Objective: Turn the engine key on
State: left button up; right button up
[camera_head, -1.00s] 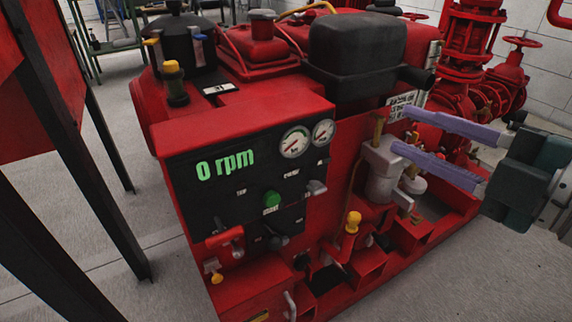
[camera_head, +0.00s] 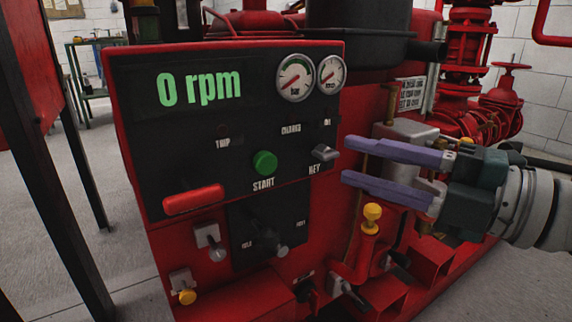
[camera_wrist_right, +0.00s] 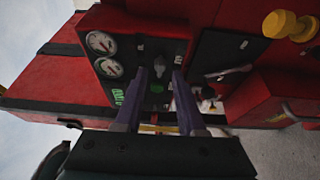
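The engine key (camera_head: 325,153) is a small grey knob above the KEY label on the black control panel (camera_head: 150,130). It sits to the right of the green START button (camera_head: 264,163). My right gripper (camera_head: 346,164) has two purple fingers, open and empty, with tips just right of the key and apart from it. In the right wrist view, the key (camera_wrist_right: 160,69) shows just beyond the gap between the open fingers (camera_wrist_right: 158,80). The display reads 0 rpm. My left gripper is in neither view.
Two round gauges (camera_head: 296,78) sit above the key. A red handle (camera_head: 193,199) is at the panel's lower left. A yellow-topped red valve (camera_head: 372,216) stands below my right fingers. Red pipework (camera_head: 470,70) is behind. Open floor lies at the left.

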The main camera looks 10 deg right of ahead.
aim_at(335, 156)
jog(key=shift+b+x, duration=0.35)
jog(key=shift+x, duration=1.5)
jog(key=shift+c, duration=0.3)
grip_shut()
